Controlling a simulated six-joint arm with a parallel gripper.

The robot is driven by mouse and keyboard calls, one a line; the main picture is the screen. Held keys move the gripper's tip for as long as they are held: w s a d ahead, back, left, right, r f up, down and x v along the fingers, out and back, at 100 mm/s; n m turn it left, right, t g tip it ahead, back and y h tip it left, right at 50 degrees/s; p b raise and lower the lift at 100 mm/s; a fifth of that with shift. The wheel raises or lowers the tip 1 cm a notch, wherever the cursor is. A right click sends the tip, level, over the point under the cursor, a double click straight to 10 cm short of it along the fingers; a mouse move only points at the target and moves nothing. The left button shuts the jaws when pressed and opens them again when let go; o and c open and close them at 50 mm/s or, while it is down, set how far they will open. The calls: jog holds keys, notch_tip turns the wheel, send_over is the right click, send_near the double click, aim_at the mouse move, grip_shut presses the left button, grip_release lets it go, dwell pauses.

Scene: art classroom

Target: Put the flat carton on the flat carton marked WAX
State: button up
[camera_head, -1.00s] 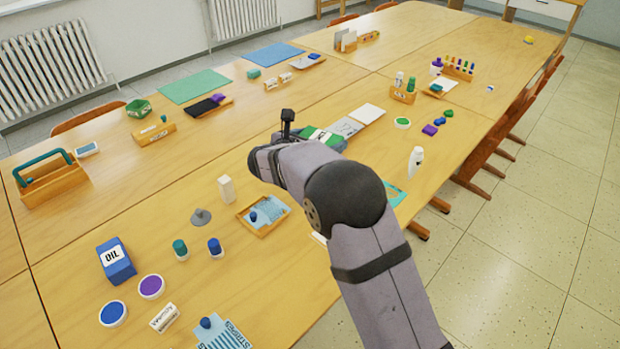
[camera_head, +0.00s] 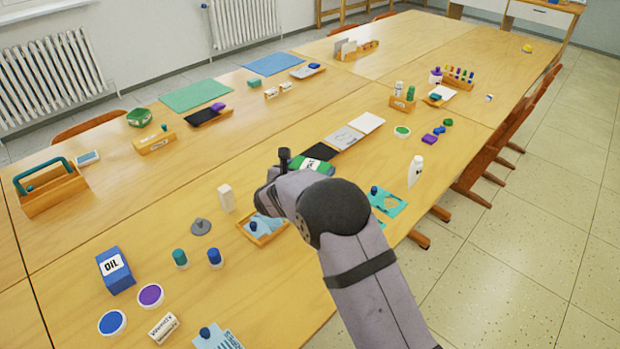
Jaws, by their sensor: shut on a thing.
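A green flat carton (camera_head: 322,167) with a white label shows just beyond my wrist, partly hidden by the arm. My gripper (camera_head: 285,160) points away from the camera and down; its fingers are hidden behind the wrist. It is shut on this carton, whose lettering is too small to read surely. I cannot make out the mark WAX on any carton; part of the table behind my arm is hidden. A blue carton marked OIL (camera_head: 116,270) stands at the front left.
Black, grey and white sheets (camera_head: 367,122) lie beyond the carton. A wooden tray (camera_head: 264,240) with a blue-knobbed thing is left of my wrist. A white bottle (camera_head: 415,171) stands to the right. Paint jars and a white block (camera_head: 226,197) stand at left. Bare table (camera_head: 230,140) lies beyond these.

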jog(key=shift+f, duration=1.8)
jog(key=shift+f, duration=0.1)
jog(key=shift+f, duration=0.1)
jog(key=o, duration=1)
jog(key=shift+s+r, duration=0.1)
jog(key=shift+r, duration=0.15)
jog(key=b+v, duration=0.1)
jog(key=v, duration=1.1)
jog(key=shift+a+f, duration=0.1)
